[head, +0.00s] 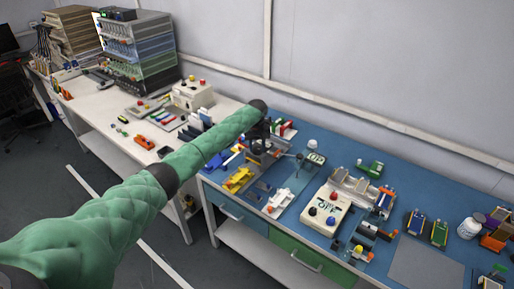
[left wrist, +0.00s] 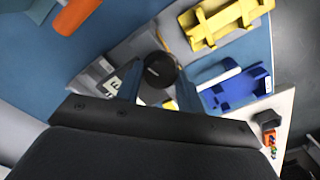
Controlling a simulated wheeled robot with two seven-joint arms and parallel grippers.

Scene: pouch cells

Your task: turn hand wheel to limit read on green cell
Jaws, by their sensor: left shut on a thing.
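My left arm reaches in from the left in the head view, and its gripper (head: 262,134) is at a grey fixture (head: 258,158) at the blue bench's back left. In the left wrist view, my left gripper (left wrist: 158,92) has its two fingers on either side of a dark round knob (left wrist: 160,70), which looks like part of the hand wheel; the rest of the wheel is hidden. A green-framed cell-like piece (head: 439,233) lies at the right. My right gripper does not show.
A yellow cradle (head: 238,180), a blue cradle (left wrist: 240,88) and a white holder (head: 279,203) lie close to the fixture. A white button box (head: 326,211) stands in the middle. A grey mat (head: 426,264) at the front right is bare.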

